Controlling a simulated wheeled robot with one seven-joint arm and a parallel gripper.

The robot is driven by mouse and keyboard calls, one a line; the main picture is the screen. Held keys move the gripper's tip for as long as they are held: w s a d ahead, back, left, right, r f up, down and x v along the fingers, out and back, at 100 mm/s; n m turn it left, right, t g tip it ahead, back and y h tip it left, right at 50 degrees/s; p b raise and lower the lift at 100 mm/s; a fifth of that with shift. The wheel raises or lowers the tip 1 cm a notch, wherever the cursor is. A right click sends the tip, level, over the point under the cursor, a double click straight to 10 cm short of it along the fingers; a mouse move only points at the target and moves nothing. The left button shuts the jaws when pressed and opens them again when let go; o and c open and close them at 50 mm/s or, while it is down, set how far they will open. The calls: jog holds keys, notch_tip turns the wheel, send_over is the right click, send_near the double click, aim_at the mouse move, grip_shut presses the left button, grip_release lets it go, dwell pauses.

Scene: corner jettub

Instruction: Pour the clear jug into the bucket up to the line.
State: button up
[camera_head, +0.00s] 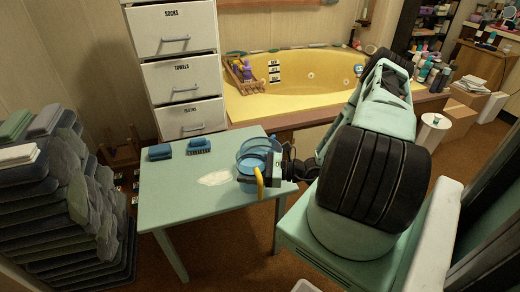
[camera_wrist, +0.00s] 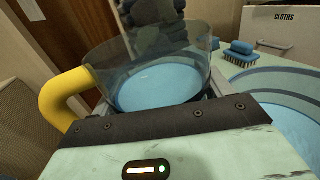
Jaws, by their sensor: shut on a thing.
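The clear jug (camera_wrist: 205,50) has a yellow handle (camera_wrist: 66,100) and holds blue liquid (camera_wrist: 158,86). My gripper (camera_head: 270,172) is shut on the jug, low over the table; the fingertips are mostly hidden. The jug looks about upright, and I see no stream leaving it. In the head view its yellow handle (camera_head: 259,183) faces the front, with the body partly hidden. The bluish, see-through bucket (camera_head: 255,145) stands on the table just behind the jug. In the wrist view the bucket (camera_wrist: 262,76) is at the right, with blue inside. I cannot make out its line.
The green table (camera_head: 170,205) bears a blue sponge (camera_head: 160,152), a blue brush (camera_head: 199,146) and a pale patch (camera_head: 215,178). Labelled drawers (camera_head: 183,80) and the yellow tub (camera_head: 300,95) stand behind. Stacked dark cloths (camera_head: 50,190) are at the left. The table's left half is mostly clear.

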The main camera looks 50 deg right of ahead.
aim_at(253, 148)
jog(key=shift+r, duration=0.1)
jog(key=shift+w+d+r+m+b, duration=0.25)
jog(key=shift+d+r+m, duration=0.25)
jog(key=shift+m, duration=0.5)
jog(key=shift+w+d+r+m+b, duration=0.2)
jog(key=shift+d+r+m, duration=0.25)
jog(key=shift+m, duration=0.55)
jog(key=shift+w+d+r+m+t, duration=0.25)
jog(key=shift+d+r+m+t, duration=0.25)
jog(key=shift+m, duration=0.6)
jog(key=shift+w+d+r+m, duration=0.25)
jog(key=shift+d+r+m, duration=0.25)
jog(key=shift+m, duration=0.2)
jog(key=shift+w+d+r+m, duration=0.15)
jog(key=shift+r+m, duration=0.4)
jog(key=shift+m, duration=0.45)
jog(key=shift+d+f+m+t+h+b, duration=0.1)
jog(key=shift+f+m+t+h+b, duration=0.1)
jog(key=shift+m+b, duration=0.45)
jog(key=shift+f+m+t+h+b, duration=0.15)
jog(key=shift+m+b, duration=0.25)
jog(key=shift+m, duration=0.45)
dwell(1.6)
